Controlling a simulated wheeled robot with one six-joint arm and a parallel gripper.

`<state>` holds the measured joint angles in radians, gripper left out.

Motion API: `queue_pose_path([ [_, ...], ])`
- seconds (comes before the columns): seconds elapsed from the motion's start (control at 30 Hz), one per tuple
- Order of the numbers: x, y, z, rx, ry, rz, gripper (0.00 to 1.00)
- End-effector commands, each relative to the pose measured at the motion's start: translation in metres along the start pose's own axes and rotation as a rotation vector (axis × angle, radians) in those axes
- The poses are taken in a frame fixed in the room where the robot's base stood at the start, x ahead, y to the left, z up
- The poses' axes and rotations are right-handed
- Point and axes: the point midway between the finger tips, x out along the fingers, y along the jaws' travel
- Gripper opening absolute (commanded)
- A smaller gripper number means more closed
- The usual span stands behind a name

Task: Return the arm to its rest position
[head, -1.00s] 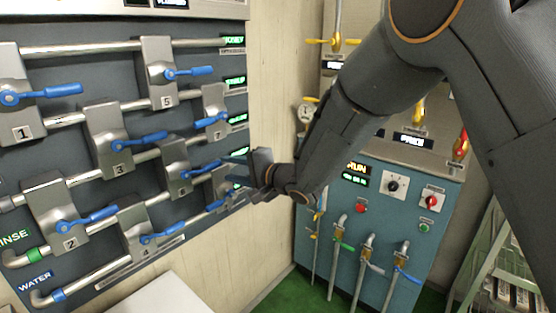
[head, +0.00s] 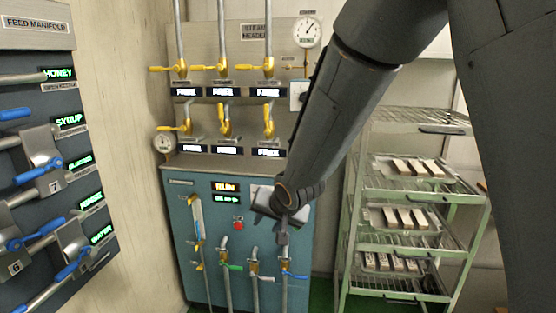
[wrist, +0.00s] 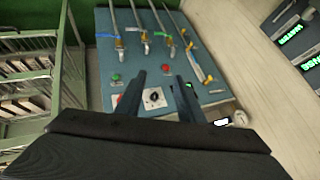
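My gripper (head: 282,236) hangs at the end of my dark arm in front of the blue control cabinet (head: 188,262) in the head view. In the wrist view my gripper (wrist: 160,92) shows two dark fingers spread apart with nothing between them. Past the fingers, the cabinet face shows in the wrist view (wrist: 195,50), with a black knob (wrist: 153,97) on a white plate seen between them. The fingers look apart from the cabinet, though the exact gap is hard to tell.
The feed manifold (head: 30,185) with blue-handled valves is on the left wall. Yellow-handled steam valves (head: 222,124) sit above the cabinet. A green rack (head: 405,195) with trays of bars stands at the right. The green floor is partly visible.

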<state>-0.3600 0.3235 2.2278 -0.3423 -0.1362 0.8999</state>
Motion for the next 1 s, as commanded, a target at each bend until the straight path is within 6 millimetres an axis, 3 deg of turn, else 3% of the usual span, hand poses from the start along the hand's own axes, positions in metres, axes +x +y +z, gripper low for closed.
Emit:
queue_pose_path([
  [0.03, -0.014, 0.035, 0.002, -0.016, -0.020, 0.067, 0.35],
  [0.2, -0.067, 0.134, 0.037, -0.097, -0.162, 0.255, 0.35],
  [0.3, -0.101, 0.179, 0.069, -0.135, -0.276, 0.322, 0.35],
  [0.4, -0.131, 0.208, 0.100, -0.160, -0.384, 0.352, 0.35],
  [0.5, -0.153, 0.223, 0.126, -0.177, -0.467, 0.355, 0.35],
  [0.63, -0.168, 0.233, 0.142, -0.190, -0.522, 0.349, 0.35],
  [1.0, -0.170, 0.233, 0.144, -0.191, -0.528, 0.348, 0.35],
])
